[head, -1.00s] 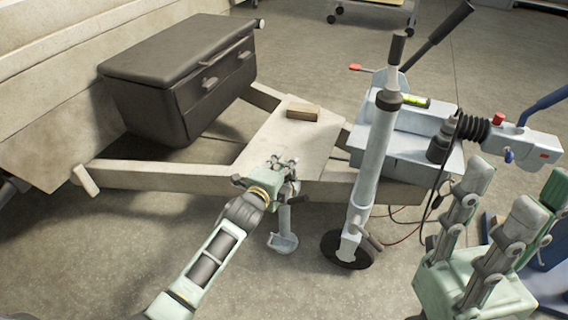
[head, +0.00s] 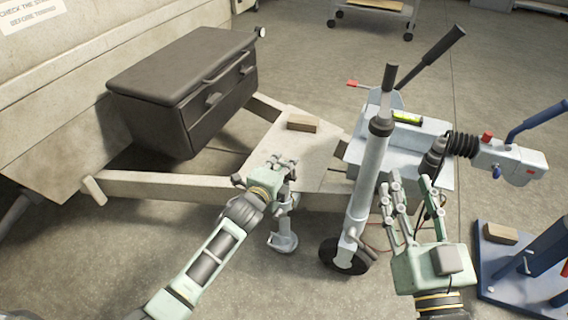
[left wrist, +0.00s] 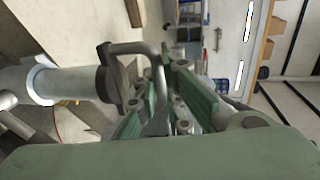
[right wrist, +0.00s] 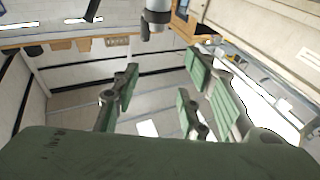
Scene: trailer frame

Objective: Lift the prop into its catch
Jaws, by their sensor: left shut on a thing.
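The prop (head: 284,226) is a short grey leg with a round foot, hanging upright beside the near beam of the trailer frame (head: 190,186). My left gripper (head: 280,176) is at its upper end. In the left wrist view, my left gripper (left wrist: 168,88) is shut around a bent grey handle (left wrist: 152,62) that joins a dark plate at the end of a grey tube (left wrist: 62,84). The catch cannot be made out. My right gripper (head: 405,196) is open and empty, fingers pointing up, just right of the jockey wheel post; its spread fingers show in the right wrist view (right wrist: 158,95).
The jockey wheel post (head: 370,175) stands close to the right of the prop, its wheel on the floor. A dark toolbox (head: 175,75) sits on the frame behind. A wooden block (head: 302,123) lies on the plate. A blue stand (head: 530,265) is at the right. The floor in front is clear.

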